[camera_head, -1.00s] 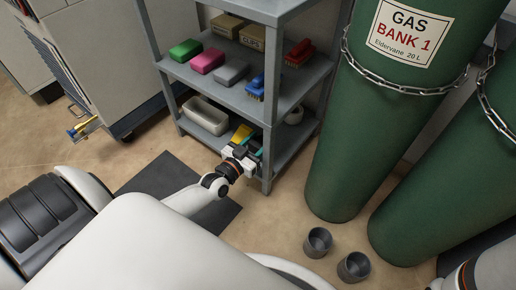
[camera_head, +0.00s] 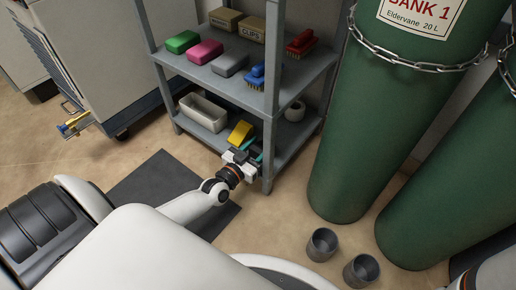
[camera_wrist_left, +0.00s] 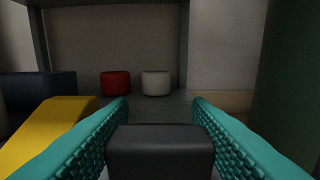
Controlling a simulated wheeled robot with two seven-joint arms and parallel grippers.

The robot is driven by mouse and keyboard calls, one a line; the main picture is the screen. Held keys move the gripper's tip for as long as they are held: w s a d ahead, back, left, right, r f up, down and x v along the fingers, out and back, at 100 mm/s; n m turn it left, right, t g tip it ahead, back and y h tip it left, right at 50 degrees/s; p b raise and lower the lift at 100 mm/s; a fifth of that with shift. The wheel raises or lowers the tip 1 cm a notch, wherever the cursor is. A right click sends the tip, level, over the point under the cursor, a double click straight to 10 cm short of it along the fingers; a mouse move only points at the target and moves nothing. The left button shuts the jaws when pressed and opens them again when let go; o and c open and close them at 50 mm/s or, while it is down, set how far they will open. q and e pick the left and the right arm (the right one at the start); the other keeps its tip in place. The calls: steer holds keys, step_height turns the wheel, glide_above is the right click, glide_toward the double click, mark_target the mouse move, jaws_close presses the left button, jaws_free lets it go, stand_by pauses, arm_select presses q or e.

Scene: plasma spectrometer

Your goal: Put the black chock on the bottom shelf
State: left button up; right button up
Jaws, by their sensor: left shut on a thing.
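My left gripper (camera_head: 247,158) is at the front edge of the bottom shelf (camera_head: 291,138) of the grey rack. In the left wrist view its teal fingers (camera_wrist_left: 160,125) are shut on the black chock (camera_wrist_left: 160,152), which sits low between them. The shelf surface lies ahead of the chock; whether the chock touches it I cannot tell. In the head view the chock is mostly hidden by the gripper. A yellow wedge (camera_head: 240,133) stands just left of the gripper, also in the wrist view (camera_wrist_left: 48,133). My right gripper is not in view.
A white bin (camera_head: 203,112) stands left on the bottom shelf, and a white roll (camera_head: 295,111) right. The wrist view shows a red item (camera_wrist_left: 115,84) behind. Coloured blocks and brushes fill the shelf above. A rack post (camera_head: 269,130) and green cylinder (camera_head: 350,140) stand right.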

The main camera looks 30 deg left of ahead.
arm_select(q)
steer(key=o, duration=1)
steer(key=shift+f, duration=0.1)
steer(key=shift+o, duration=0.2)
steer(key=shift+r, duration=0.2)
steer(key=s+p, duration=0.6)
steer(key=s, duration=0.6)
steer(key=shift+a, duration=0.45)
